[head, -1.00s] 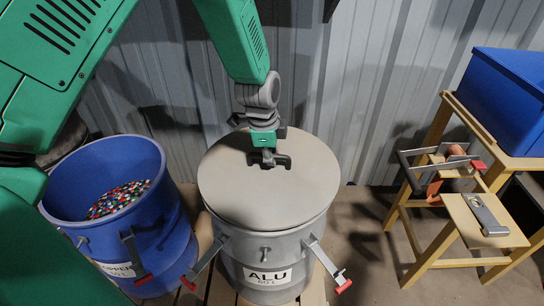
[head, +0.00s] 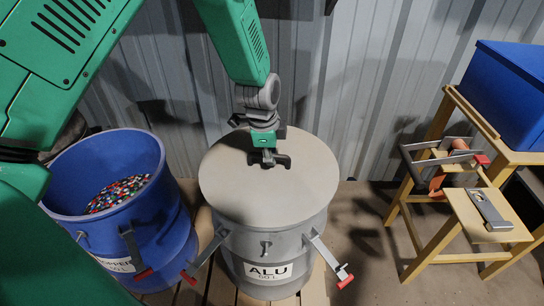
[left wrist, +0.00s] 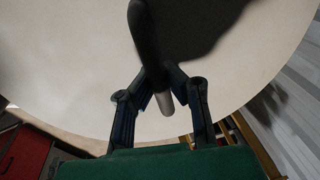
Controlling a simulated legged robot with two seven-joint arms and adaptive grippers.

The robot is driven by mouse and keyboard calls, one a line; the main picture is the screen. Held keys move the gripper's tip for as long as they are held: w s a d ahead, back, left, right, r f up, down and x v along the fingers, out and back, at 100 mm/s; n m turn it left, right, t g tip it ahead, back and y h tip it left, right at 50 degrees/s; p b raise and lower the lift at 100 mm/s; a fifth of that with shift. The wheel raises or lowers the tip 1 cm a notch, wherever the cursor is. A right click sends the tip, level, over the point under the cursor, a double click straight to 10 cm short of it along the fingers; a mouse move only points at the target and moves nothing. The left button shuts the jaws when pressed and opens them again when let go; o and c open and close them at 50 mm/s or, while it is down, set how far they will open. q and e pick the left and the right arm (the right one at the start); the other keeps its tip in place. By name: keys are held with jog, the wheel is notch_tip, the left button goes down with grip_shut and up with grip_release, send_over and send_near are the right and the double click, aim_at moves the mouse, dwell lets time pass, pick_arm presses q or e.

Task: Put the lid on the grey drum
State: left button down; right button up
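The grey drum (head: 265,241), labelled ALU, stands upright in the middle of the head view. The round grey lid (head: 268,201) lies level over its mouth and hides the opening. Whether the lid touches the rim all round cannot be told. My left gripper (head: 268,161) is over the lid's middle, pointing down. In the left wrist view the fingers (left wrist: 160,88) close on both sides of the lid's dark bar handle (left wrist: 143,35). Two latches with red ends, on the left (head: 206,255) and right (head: 327,260) of the drum, hang swung outward. My right gripper is out of view.
A blue drum (head: 170,240) with coloured granules (head: 118,194) stands open at the left. A wooden stand (head: 443,120) with a blue bin (head: 507,90) and tools is at the right. A corrugated wall (head: 365,80) is close behind the grey drum.

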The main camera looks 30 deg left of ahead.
aim_at(265, 171)
pick_arm(q)
jog(key=shift+r+p, duration=0.1)
jog(key=shift+p, duration=0.3)
dwell(0.3)
jog(key=c, duration=1.6)
grip_release()
jog(key=shift+c, duration=0.2)
jog(key=shift+s, duration=0.1)
notch_tip(265, 171, up, 12)
jog(key=s, duration=0.2)
jog(key=shift+a+f, duration=0.2)
jog(key=shift+a, duration=0.05)
